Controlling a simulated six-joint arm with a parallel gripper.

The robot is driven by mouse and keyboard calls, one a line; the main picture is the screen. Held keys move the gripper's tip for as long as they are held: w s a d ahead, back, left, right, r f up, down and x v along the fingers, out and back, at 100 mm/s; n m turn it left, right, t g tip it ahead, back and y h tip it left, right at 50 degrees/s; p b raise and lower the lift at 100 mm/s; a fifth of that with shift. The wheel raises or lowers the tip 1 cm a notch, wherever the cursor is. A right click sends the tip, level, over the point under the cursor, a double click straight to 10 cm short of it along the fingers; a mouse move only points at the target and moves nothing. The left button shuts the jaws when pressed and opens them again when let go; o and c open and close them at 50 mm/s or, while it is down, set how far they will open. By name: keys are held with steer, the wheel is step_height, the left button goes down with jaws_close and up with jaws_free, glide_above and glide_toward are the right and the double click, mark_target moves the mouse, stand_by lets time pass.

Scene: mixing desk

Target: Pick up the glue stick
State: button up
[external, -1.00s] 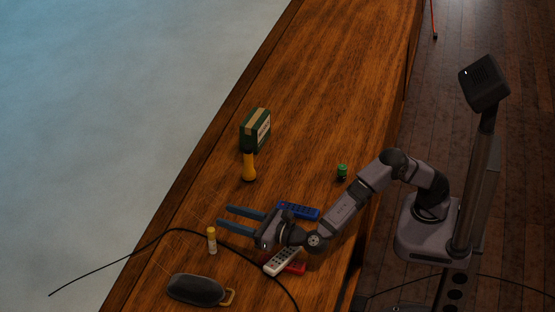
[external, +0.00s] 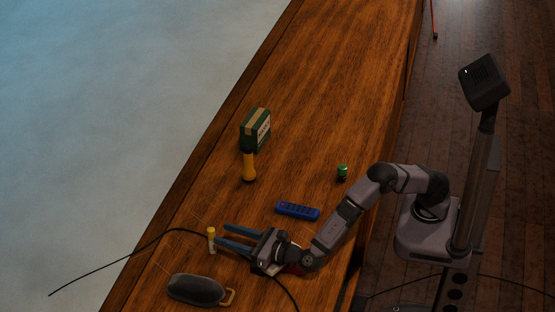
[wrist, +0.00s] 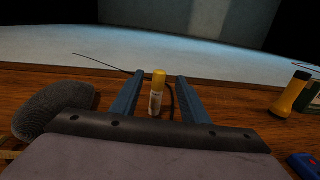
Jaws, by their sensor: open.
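The glue stick (external: 212,240), with a yellow cap and a pale labelled body, stands upright on the wooden desk near its left edge. My gripper (external: 218,237) is open, its two blue fingers low over the desk and pointing at the glue stick. In the wrist view the glue stick (wrist: 156,95) shows between the two fingers (wrist: 160,76), nearer the left one. In the external view the fingertips are right beside it, and one finger hides part of its body. I cannot tell whether either finger touches it.
A dark case (external: 195,290) with a tan loop lies in front of the glue stick. A black cable (external: 130,252) runs past behind it. A yellow flashlight (external: 249,167), a green box (external: 255,130), a blue remote (external: 297,211) and a small green-topped item (external: 342,172) stand farther off.

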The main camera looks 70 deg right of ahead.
mark_target(209, 231)
steer(key=shift+w+d+p, duration=0.2)
steer(key=shift+w, duration=1.35)
steer(key=shift+w+d+p, duration=0.2)
steer(key=shift+w, duration=1.35)
jaws_close()
